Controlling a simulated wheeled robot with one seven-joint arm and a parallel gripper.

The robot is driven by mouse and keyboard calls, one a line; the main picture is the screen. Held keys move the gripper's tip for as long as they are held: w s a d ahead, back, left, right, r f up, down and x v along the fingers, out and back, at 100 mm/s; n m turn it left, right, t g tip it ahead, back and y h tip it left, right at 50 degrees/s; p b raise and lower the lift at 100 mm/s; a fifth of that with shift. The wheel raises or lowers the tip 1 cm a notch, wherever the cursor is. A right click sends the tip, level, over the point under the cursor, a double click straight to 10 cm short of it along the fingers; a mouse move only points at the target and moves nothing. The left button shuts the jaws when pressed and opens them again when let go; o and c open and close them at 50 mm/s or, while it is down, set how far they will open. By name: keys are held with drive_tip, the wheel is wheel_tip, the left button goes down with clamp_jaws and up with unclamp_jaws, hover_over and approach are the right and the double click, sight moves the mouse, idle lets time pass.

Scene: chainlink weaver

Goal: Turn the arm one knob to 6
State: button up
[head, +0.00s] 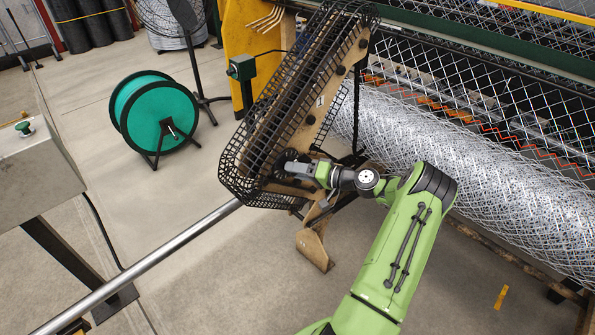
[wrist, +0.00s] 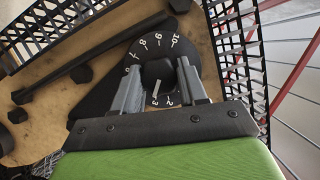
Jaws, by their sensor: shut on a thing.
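A round black knob (wrist: 157,70) sits on a dark dial plate (wrist: 97,97) with white numbers in the wrist view. Its white pointer line points down, near the 3. The 7 to 10 run over the upper left and top of the dial; the 6 is hard to read at the left. My gripper (wrist: 161,73) is shut on the knob, one grey finger on each side. In the head view my gripper (head: 291,169) reaches the lower end of the tan, caged arm (head: 318,118), and the knob is mostly hidden there.
Black mesh guards (head: 245,190) edge the caged arm close to my gripper. A large wire mesh roll (head: 450,150) lies to the right. A green reel (head: 153,112) stands at the left, with a steel bar (head: 165,250) in front. Open floor lies between.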

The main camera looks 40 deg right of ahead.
drive_tip(key=shift+f+m+t+y+b, duration=0.25)
drive_tip(key=shift+m+t, duration=0.6)
drive_tip(key=shift+m, duration=1.6)
drive_tip(key=shift+r+m+t+b, duration=0.1)
drive_tip(key=shift+m+t+b, duration=0.6)
drive_tip(key=shift+m, duration=1.8)
drive_tip(key=shift+f+m+t+y+b, duration=0.15)
drive_tip(key=shift+m+t, duration=0.9)
drive_tip(key=shift+m, duration=1.4)
drive_tip(key=o, duration=1)
drive_tip(key=shift+o, duration=0.2)
